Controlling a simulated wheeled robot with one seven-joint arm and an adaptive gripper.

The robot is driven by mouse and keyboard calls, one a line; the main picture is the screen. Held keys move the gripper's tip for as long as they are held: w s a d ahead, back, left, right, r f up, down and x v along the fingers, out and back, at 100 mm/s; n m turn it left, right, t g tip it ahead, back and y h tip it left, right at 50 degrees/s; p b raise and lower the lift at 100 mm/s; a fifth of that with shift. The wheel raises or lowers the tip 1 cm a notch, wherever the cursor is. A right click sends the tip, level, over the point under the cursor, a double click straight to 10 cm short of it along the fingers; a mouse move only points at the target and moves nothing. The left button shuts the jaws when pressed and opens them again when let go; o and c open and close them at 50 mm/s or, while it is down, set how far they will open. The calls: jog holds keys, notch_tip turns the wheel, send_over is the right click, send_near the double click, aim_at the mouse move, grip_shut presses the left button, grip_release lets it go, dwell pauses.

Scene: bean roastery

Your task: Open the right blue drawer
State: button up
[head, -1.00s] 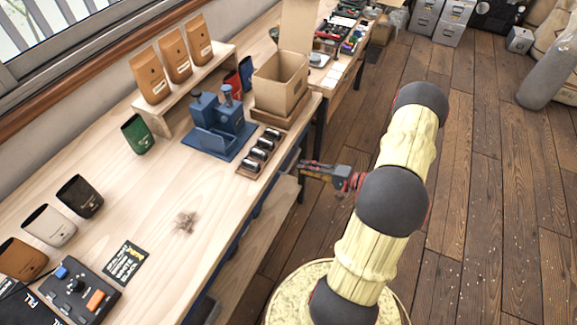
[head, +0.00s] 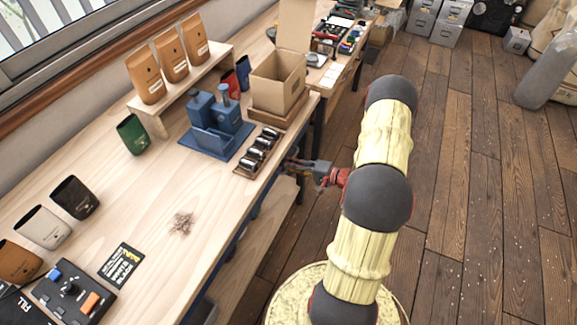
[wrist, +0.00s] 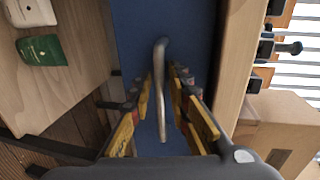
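The blue drawer front (wrist: 190,25) fills the middle of the wrist view, just under the bench top. A curved grey metal handle (wrist: 161,95) stands out from it. My gripper (wrist: 160,85) is open, with one finger on each side of the handle. A gap shows between the handle and each finger, so it does not look gripped. In the head view my gripper (head: 297,164) is at the bench's front edge, its tips partly hidden under the edge. The drawer fronts are barely visible there.
The wooden bench top (head: 150,235) overhangs the drawer. A rack of small metal canisters (head: 257,150) and an open cardboard box (head: 280,85) stand near its edge. A lower shelf (wrist: 60,85) holds a green bag (wrist: 40,52) and a white bag.

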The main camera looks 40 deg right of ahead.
grip_shut()
dwell(0.6)
